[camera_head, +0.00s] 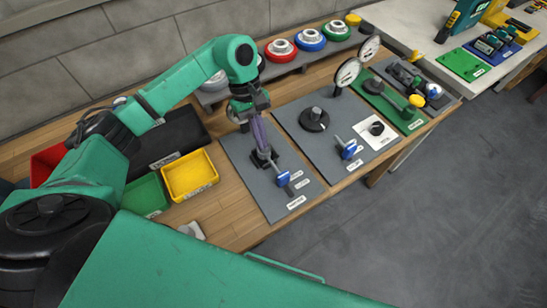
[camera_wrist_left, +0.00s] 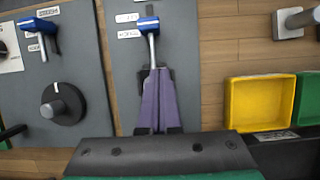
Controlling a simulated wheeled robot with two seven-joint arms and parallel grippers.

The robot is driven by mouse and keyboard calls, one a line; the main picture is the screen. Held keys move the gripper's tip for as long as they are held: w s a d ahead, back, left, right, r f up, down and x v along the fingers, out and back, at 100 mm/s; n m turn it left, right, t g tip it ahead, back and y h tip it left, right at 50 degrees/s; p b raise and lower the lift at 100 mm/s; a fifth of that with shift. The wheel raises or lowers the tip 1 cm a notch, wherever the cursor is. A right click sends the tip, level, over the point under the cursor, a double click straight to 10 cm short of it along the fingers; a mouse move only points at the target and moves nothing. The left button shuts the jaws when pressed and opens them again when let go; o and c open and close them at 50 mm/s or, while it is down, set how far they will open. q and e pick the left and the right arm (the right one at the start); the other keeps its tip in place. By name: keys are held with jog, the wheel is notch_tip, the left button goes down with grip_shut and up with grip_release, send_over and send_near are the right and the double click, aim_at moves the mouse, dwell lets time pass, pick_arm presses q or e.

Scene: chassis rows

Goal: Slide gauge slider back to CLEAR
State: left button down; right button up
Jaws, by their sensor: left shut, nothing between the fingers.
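My left gripper (camera_head: 262,150) is shut and empty, with its purple fingers pointing down at the left grey panel (camera_head: 251,183). In the left wrist view its fingertips (camera_wrist_left: 158,70) are close together at the near end of a metal rod with a blue handle (camera_wrist_left: 148,24). The blue handle also shows in the head view (camera_head: 283,178), beside several white labels (camera_head: 303,183) too small to read. The fingers partly hide the dark mount below it, and I cannot tell whether they touch it. No readable CLEAR mark shows. My right gripper is not in view.
The middle grey panel has a black knob (camera_head: 314,119) and another blue handle (camera_head: 349,150). Two dial gauges (camera_head: 348,72) stand behind. A yellow bin (camera_head: 190,175) and a green bin (camera_head: 146,195) lie left. Coloured flanged parts (camera_head: 281,48) line the back.

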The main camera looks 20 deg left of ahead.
aim_at(282, 179)
pick_arm(q)
jog(key=x, duration=0.2)
jog(key=p+x, duration=0.2)
jog(key=x, duration=0.1)
jog(key=shift+w+f, duration=0.2)
jog(key=shift+f, duration=0.15)
jog(key=s+d+p, duration=0.2)
jog(key=shift+s+d+r, duration=0.1)
jog(key=shift+s+d, duration=0.2)
jog(key=shift+d, duration=0.2)
jog(key=shift+w+f, duration=0.1)
jog(key=shift+f, duration=0.1)
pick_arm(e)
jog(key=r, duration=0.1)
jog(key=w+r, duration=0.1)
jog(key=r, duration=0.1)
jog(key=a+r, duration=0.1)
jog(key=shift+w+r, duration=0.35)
pick_arm(q)
jog(key=shift+s+d+b, duration=0.5)
jog(key=shift+s+d, duration=0.5)
jog(key=shift+d, duration=0.15)
jog(key=shift+s+d, duration=0.25)
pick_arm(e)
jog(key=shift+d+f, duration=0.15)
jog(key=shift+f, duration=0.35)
